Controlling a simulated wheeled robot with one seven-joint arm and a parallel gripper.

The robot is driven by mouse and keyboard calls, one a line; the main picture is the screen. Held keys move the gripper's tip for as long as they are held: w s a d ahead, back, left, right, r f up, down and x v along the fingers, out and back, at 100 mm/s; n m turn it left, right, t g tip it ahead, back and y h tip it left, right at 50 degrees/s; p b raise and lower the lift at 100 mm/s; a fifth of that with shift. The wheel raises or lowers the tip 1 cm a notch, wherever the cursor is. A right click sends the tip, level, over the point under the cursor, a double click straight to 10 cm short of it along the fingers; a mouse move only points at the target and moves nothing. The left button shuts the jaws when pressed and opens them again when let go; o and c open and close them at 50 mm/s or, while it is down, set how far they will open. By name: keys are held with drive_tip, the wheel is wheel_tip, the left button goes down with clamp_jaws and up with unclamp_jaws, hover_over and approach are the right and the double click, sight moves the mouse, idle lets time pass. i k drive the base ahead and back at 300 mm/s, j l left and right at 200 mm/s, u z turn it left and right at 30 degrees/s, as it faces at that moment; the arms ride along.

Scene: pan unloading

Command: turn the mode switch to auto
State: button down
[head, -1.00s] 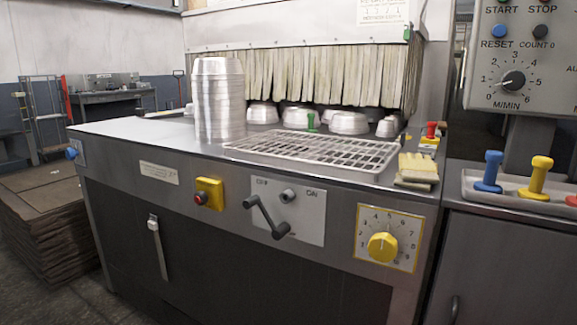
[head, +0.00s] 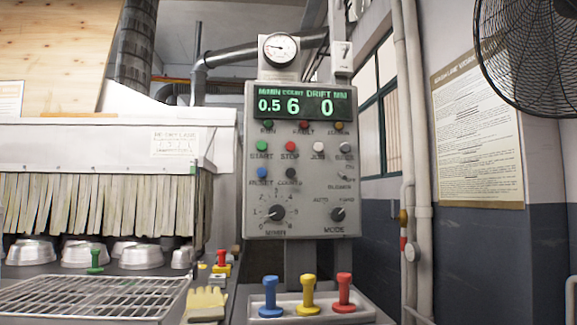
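The mode switch (head: 338,214) is a small dark knob at the lower right of the grey control panel (head: 258,222). "MODE" is printed below it, "AUTO" at its upper left and "HAND" at its upper right. Its pale mark seems to point up and to the right, toward "HAND", though it is small. My gripper is not in view, and nothing covers the switch.
A speed knob (head: 277,213) sits left of the switch, with several buttons above. Below the panel, a tray (head: 368,312) holds blue (head: 271,297), yellow (head: 308,294) and red (head: 344,293) pegs. A fan (head: 540,55) hangs at the upper right.

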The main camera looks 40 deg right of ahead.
sight(337, 214)
drive_tip(key=z, duration=1.4)
drive_tip(key=k+j+z, duration=0.15)
drive_tip(key=k, duration=0.15)
drive_tip(key=k+j+z, duration=0.1)
drive_tip(key=k, duration=0.2)
drive_tip(key=i+j, duration=0.2)
drive_tip(key=i, duration=0.25)
